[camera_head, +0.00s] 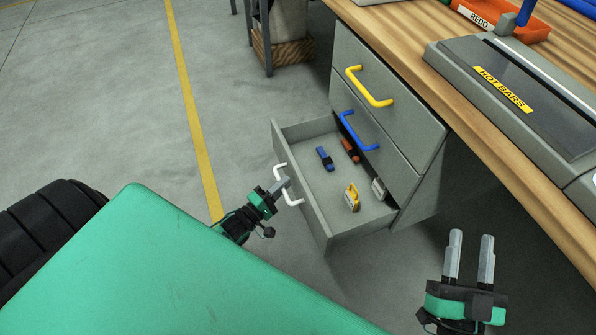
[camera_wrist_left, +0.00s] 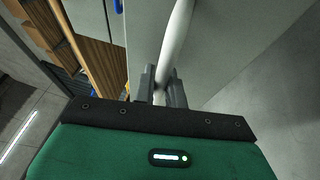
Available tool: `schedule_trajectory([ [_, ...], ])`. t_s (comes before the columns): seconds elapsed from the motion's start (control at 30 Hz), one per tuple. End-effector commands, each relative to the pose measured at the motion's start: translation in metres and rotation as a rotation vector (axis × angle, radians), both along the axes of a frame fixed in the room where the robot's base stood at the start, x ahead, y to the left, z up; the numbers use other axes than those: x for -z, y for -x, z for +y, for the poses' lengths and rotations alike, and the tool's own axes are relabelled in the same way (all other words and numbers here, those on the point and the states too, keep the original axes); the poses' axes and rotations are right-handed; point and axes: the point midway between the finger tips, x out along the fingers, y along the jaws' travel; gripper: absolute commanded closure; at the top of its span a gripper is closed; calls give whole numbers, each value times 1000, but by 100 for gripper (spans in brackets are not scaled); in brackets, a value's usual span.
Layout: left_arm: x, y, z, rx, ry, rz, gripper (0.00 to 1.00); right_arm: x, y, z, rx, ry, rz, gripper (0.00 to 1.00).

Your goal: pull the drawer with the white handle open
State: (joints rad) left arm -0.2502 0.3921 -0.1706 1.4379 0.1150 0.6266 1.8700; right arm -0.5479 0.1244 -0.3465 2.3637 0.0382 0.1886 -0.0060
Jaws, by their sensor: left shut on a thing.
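The bottom drawer (camera_head: 312,218) of the grey cabinet stands well out from the cabinet, and its inside shows. Its white handle (camera_head: 281,173) is on the front panel; the handle also shows in the left wrist view (camera_wrist_left: 178,38). My left gripper (camera_head: 284,190) is at the handle, with its fingers shut around the bar; the left wrist view shows the bar between the fingers (camera_wrist_left: 162,84). My right gripper (camera_head: 468,257) is open and empty, at the lower right, apart from the cabinet.
The drawer holds a blue item (camera_head: 325,158), a yellow item (camera_head: 352,197) and other small things. Above it are closed drawers with a blue handle (camera_head: 358,133) and a yellow handle (camera_head: 368,88). A wooden bench (camera_head: 410,22) overhangs at right. Floor left of the drawer is clear.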

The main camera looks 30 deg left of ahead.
Motion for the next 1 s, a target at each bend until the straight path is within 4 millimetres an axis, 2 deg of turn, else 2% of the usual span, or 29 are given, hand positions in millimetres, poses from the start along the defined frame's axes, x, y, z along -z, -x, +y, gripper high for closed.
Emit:
schedule_trajectory([
  [0.2,-1,34,27,0,-4,5,100,48,6,15,-47,62,262,60],
  [0.5,-1,70,55,0,-2,4,100,95,24,27,-95,121,502,60],
  [0.7,0,85,67,0,-1,2,100,113,34,30,-115,142,588,60],
  [1.0,0,93,73,-1,0,1,100,121,39,32,-125,154,632,60],
])
